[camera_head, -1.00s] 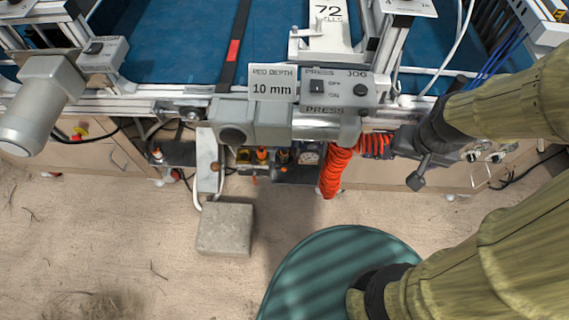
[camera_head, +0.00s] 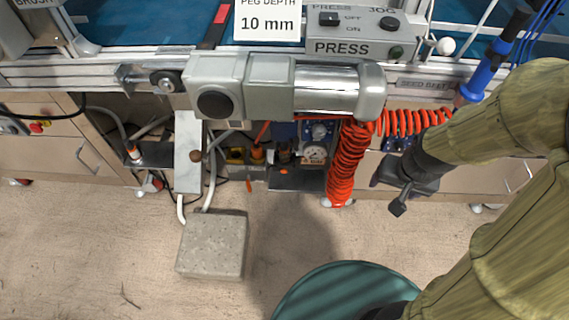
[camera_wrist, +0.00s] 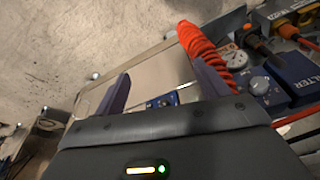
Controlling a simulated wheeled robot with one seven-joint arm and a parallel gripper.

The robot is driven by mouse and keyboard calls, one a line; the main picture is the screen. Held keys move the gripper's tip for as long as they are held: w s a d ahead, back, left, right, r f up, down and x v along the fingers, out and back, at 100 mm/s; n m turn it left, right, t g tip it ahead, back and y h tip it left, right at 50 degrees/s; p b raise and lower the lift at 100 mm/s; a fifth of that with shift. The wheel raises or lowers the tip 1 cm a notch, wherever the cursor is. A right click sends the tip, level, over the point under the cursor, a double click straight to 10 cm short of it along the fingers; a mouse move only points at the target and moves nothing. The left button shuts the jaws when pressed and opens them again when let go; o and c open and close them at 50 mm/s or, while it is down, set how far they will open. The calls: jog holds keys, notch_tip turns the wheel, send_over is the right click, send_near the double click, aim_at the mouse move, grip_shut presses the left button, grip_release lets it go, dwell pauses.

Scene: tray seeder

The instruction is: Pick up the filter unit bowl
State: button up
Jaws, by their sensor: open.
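The filter unit shows as a blue block marked FILTER in the wrist view (camera_wrist: 297,74), at the right edge. What looks like its dark bowl (camera_wrist: 260,47) is beside the block, partly crowded by neighbouring fittings. In the head view a small dark bowl (camera_head: 284,154) hangs below the press, left of a round gauge (camera_head: 314,153). My gripper (camera_head: 398,200) is to the right of it, beyond the red coiled hose. In the wrist view my gripper (camera_wrist: 163,84) has its two purple-grey fingers spread with nothing between them; the bowl is outside them, to the right.
A red coiled hose (camera_head: 347,165) hangs between my gripper and the filter unit. A press housing (camera_head: 240,88) overhangs the fittings. A stone block (camera_head: 213,245) lies on the floor, with a grey plate (camera_head: 188,152) above it. Floor in front is partly clear.

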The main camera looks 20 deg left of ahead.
jog(key=w+a+f+m+b, duration=0.1)
jog(key=w+a+f, duration=0.1)
jog(key=a+f, duration=0.4)
jog(key=w+a+f+m+b, duration=0.1)
jog(key=w+a+f, duration=0.15)
jog(key=f, duration=0.55)
jog(key=n+t+y, duration=0.4)
jog(key=n+t, duration=0.1)
jog(key=t, duration=1)
send_near(284, 155)
jog(key=s, duration=0.5)
jog(key=shift+w+d, duration=0.15)
jog(key=shift+d, duration=0.2)
jog(key=shift+f, duration=0.1)
jog(key=b+x, duration=0.2)
jog(key=x, duration=0.3)
jog(key=b+x, duration=0.3)
jog(key=x, duration=0.3)
jog(key=shift+w+f, duration=0.2)
jog(key=shift+w, duration=0.1)
jog(key=shift+w+a+r, duration=0.1)
jog(key=shift+w, duration=0.2)
jog(key=shift+r, duration=0.1)
